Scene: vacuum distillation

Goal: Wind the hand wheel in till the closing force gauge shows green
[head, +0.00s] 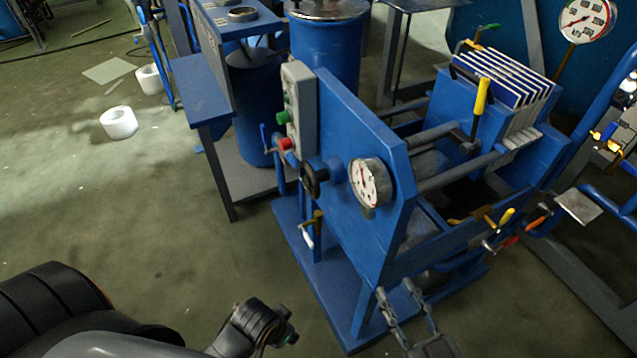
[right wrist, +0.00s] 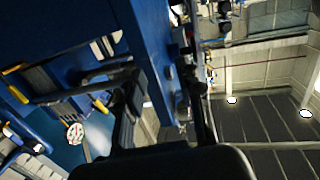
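The black hand wheel (head: 315,178) sticks out from the blue end plate (head: 345,150) of the press in the head view. The round white closing force gauge (head: 369,182) is just to its right. Its face shows small marks and a reddish needle; I cannot tell which zone it points to. My right gripper (head: 400,292) is low in front of the press, below and right of the wheel and apart from it. Its two fingers are spread and empty. They also show apart in the right wrist view (right wrist: 163,95).
A grey button box (head: 297,105) with green and red buttons sits on the plate's left edge. White filter plates (head: 505,82) stand at the back right. Yellow-handled levers (head: 482,97) and a blue frame crowd the right side. The floor at left is mostly clear, with white rolls (head: 119,123).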

